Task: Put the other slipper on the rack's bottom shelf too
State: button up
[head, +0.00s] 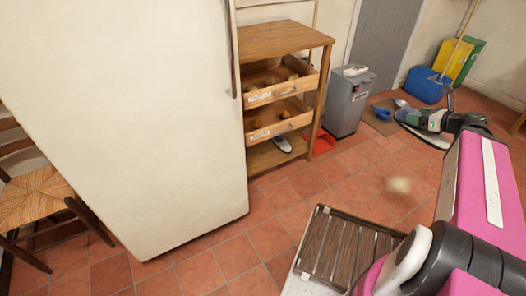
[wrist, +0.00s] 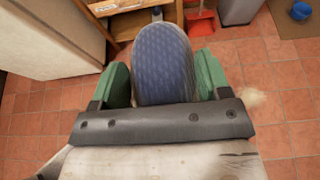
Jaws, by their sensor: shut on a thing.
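The wooden rack (head: 290,40) stands beside the white fridge in the head view, with two tray-like drawers above its bottom shelf (head: 262,158). One slipper (head: 283,144) lies on that shelf near its right end. My gripper (head: 428,118) is at the right of the head view, out over the floor and apart from the rack. In the wrist view my gripper's green fingers (wrist: 162,84) are shut on the other slipper (wrist: 163,58), with its blue patterned face showing and its end pointing toward the rack (wrist: 134,25). The slipper's near end is hidden by the gripper.
The fridge (head: 130,110) borders the rack on the left. A grey bin (head: 347,102) and a red dustpan (wrist: 203,22) are to its right. A slatted rack (head: 345,250) is in the foreground. Tiled floor before the shelf is clear.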

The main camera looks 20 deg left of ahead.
aim_at(255, 153)
jog(key=k+j+u, duration=0.1)
jog(key=k+u, duration=0.15)
jog(key=u, duration=0.15)
jog(key=k+j+u, duration=0.2)
jog(key=u, duration=0.6)
jog(key=i+j, duration=0.25)
jog(key=i, duration=0.2)
